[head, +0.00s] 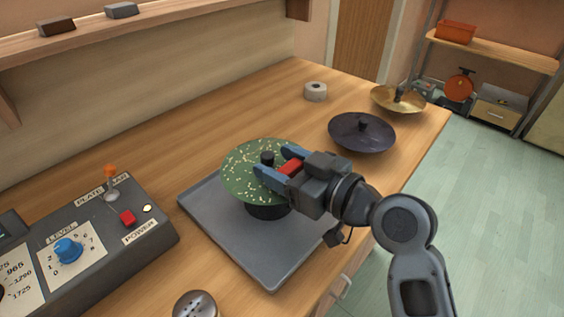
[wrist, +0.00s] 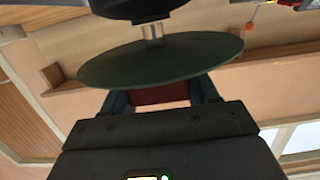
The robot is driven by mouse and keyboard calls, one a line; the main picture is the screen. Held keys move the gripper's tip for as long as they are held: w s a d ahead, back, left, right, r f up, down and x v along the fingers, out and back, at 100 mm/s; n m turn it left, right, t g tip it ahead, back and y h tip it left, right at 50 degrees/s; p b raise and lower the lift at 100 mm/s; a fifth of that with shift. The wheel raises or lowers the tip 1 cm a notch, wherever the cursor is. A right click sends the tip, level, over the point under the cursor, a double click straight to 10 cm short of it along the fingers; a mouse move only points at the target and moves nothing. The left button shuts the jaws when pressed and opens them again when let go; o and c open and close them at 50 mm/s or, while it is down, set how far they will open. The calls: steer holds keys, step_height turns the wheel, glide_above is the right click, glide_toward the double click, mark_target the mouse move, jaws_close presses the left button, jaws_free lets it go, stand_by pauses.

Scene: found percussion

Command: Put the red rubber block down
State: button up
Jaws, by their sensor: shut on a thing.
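The red rubber block (head: 291,168) is between the fingers of my gripper (head: 279,168), which is shut on it. The fingers and block are over the right part of a green, pale-speckled round plate (head: 240,172), near its dark centre knob (head: 267,158). The plate sits on a dark round base (head: 266,211). I cannot tell whether the block touches the plate. The wrist view looks upside down from below the plate (wrist: 160,62); the red block (wrist: 160,94) shows between the fingers, partly hidden by the plate's edge.
A grey tray (head: 270,262) lies under the base. A control box (head: 95,245) with a blue knob stands at left. A dark disc (head: 362,132), a brass disc (head: 398,98) and a tape-like roll (head: 316,92) are behind. A perforated-top shaker (head: 195,305) stands in front.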

steer(key=shift+f+b, duration=0.3)
steer(key=o, duration=1)
steer(key=shift+r+p, duration=0.15)
steer(key=shift+p, duration=0.3)
